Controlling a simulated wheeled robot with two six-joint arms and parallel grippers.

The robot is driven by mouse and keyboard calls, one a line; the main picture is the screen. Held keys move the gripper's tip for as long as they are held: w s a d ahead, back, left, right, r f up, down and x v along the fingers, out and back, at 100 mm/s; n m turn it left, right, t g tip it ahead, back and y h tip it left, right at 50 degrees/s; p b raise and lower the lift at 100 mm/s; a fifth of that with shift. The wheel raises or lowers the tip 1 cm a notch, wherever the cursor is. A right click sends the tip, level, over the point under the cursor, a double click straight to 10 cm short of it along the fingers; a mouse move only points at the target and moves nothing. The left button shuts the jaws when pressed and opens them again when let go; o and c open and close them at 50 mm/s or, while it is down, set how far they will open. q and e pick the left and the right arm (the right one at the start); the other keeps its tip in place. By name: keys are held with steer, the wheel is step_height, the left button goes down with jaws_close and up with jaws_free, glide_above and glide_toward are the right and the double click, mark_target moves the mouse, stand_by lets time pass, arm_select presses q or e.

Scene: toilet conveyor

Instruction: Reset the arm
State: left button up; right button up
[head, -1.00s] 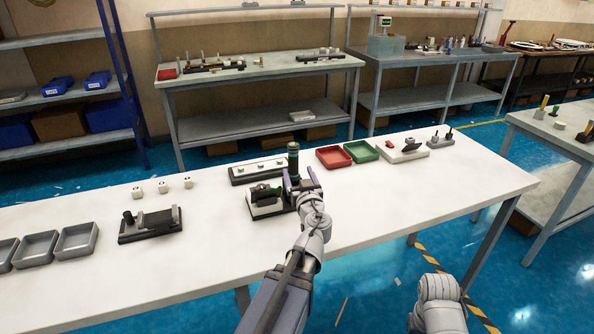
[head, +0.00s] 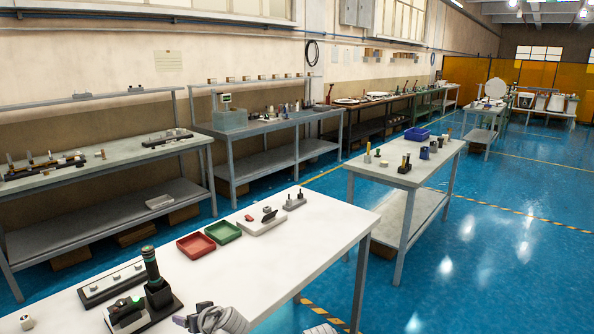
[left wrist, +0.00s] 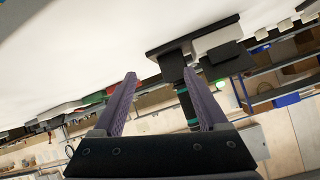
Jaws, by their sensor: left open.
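My left gripper (head: 190,318) shows at the bottom edge of the head view, in front of the fixtures on the white table. In the left wrist view its two fingers (left wrist: 160,75) are apart. A black cylinder with green bands (head: 152,268) stands upright on a dark base (head: 172,302). It also shows in the left wrist view (left wrist: 187,100), appearing close to the right finger; I cannot tell whether they touch. A fixture with a green-and-black part (head: 127,314) is beside it. My right gripper is not seen.
The white table (head: 310,240) holds a long grey tray (head: 112,284), a red bin (head: 196,245), a green bin (head: 223,232) and a small white fixture (head: 262,222). Another table with small parts (head: 420,171) stands to the right. The white table's right part is clear.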

arm_select(q)
steer(key=s+d+f+m+g+h+p, duration=0.2)
steer(key=s+d+m+g+h, duration=0.1)
steer(key=s+d, duration=0.5)
steer(key=s+d+f+m+g+h+p, duration=0.2)
steer(key=s+d+m, duration=0.5)
steer(key=d, duration=0.7)
steer(key=s+f+g+h, duration=0.1)
steer(key=g+h, duration=0.1)
steer(key=shift+s+d+f+g+h, duration=0.2)
steer(key=shift+d+g+h, duration=0.1)
steer(key=shift+g, duration=0.1)
